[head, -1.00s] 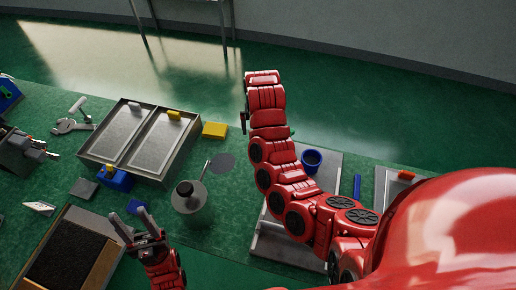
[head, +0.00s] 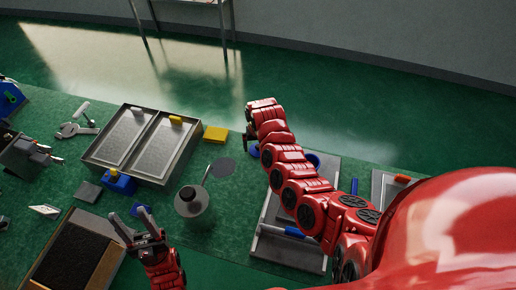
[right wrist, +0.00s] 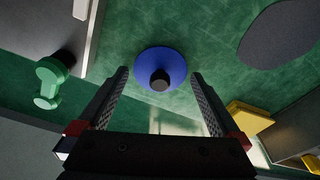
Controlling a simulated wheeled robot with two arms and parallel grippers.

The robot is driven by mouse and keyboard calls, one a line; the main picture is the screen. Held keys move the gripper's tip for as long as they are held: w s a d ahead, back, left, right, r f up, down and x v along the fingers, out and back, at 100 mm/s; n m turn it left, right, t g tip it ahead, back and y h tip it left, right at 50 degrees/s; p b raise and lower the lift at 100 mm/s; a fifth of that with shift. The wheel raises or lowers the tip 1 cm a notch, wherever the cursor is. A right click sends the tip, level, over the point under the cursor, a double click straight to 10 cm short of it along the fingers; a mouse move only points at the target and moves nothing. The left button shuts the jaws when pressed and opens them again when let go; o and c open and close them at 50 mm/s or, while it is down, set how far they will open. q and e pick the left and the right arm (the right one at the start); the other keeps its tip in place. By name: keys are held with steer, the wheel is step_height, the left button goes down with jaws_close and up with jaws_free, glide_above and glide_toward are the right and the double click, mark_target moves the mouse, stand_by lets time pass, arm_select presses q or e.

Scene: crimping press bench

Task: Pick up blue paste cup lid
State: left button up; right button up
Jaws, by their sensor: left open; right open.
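The blue paste cup lid (right wrist: 160,62) is a round blue disc with a dark knob, lying on the green bench. In the right wrist view it sits between and just beyond the fingertips of my right gripper (right wrist: 160,76), which is open and empty. In the head view only part of the lid (head: 254,151) shows beside my right gripper (head: 248,140); the arm hides the rest. A blue cup (head: 313,160) is mostly hidden behind my right arm.
A two-part metal tray (head: 150,143), a yellow block (head: 215,134), a grey disc (head: 223,168) and a grey round pot (head: 192,202) stand left of the right gripper. A green dumbbell-shaped thing (right wrist: 48,84) and a pale plate edge (right wrist: 88,30) lie close by in the wrist view.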

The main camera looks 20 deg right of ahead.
steer(key=c, duration=1.2)
steer(key=shift+o, duration=0.2)
